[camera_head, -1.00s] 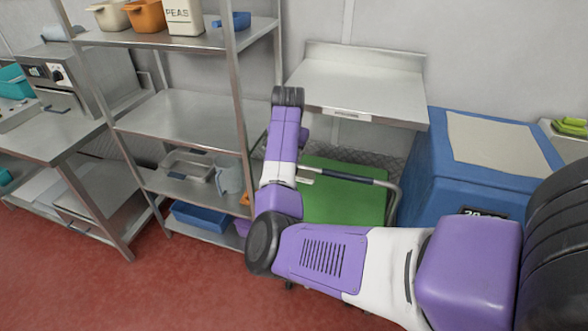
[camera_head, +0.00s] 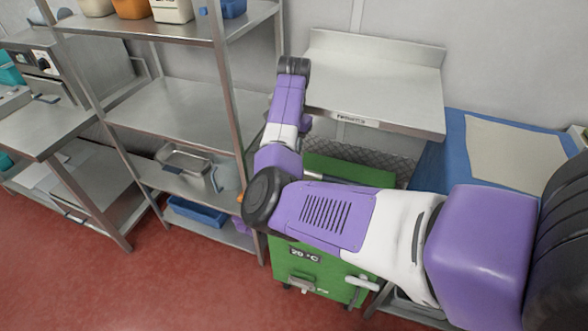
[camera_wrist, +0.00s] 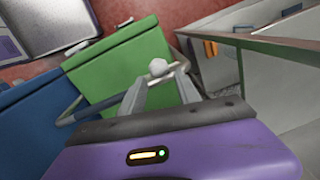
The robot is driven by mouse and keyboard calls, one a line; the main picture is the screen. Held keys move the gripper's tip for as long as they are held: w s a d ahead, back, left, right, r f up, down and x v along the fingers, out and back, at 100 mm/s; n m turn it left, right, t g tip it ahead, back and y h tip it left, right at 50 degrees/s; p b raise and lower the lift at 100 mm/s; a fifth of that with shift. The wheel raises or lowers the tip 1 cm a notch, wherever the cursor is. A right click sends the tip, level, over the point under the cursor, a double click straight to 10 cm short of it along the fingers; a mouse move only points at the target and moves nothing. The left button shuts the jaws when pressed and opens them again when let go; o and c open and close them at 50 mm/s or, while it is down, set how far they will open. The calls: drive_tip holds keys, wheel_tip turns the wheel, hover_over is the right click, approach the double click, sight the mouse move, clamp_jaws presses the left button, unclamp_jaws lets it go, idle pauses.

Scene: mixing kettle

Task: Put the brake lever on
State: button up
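A green wheeled box (camera_head: 325,268) stands below my arm in the head view, with a "20 °C" display on its front. A pale grey lever (camera_head: 300,284) sits low on that front, and a white handle (camera_head: 362,282) sticks out to its right. I cannot tell for certain which is the brake lever. In the wrist view, the green box (camera_wrist: 118,62) lies ahead of my gripper (camera_wrist: 161,79). A whitish round knob (camera_wrist: 158,67) and a grey tube handle (camera_wrist: 80,106) show by the fingertips. The head view hides my gripper.
A blue box (camera_head: 430,165) with a pale top stands right of the green one, partly behind my arm. A metal wall shelf (camera_head: 375,85) hangs above. A metal rack (camera_head: 170,120) stands at left. The red floor (camera_head: 180,290) is clear at the front left.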

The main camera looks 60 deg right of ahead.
drive_tip(key=shift+w+f+b, duration=0.15)
drive_tip(key=shift+f+b, duration=1.55)
drive_tip(key=shift+f, duration=0.05)
drive_tip(key=shift+w+f+b, duration=0.1)
drive_tip(key=shift+f+b, duration=1.55)
drive_tip(key=shift+f, duration=0.05)
drive_tip(key=shift+f, duration=0.4)
drive_tip(key=shift+c, duration=0.2)
